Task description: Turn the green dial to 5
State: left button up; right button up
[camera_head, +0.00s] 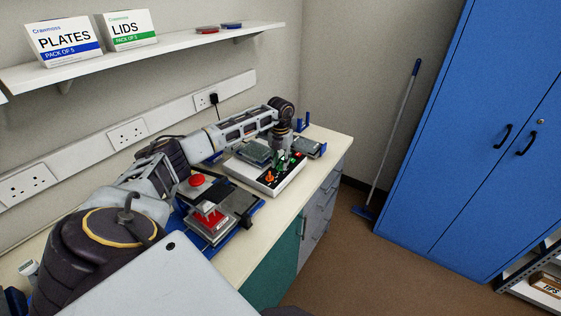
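A white control box (287,183) with a dark panel sits toward the far end of the bench. The green dial (278,165) is on its panel, beside an orange dial (269,178). My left arm reaches over the bench from the lower left, and my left gripper (284,151) points down over the panel, right at the green dial. The gripper partly hides the dial. Whether the fingers touch it, and the dial's number marks, are too small to tell. My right gripper is not in view.
A device with a red button (197,180) stands nearer on the bench (245,235), under my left arm. A shelf (150,60) with boxes runs above.

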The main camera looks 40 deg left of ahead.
aim_at(281, 162)
pick_arm(q)
jog(key=shift+r, duration=0.1)
notch_tip(281, 162, up, 12)
dwell(0.8)
dwell(0.6)
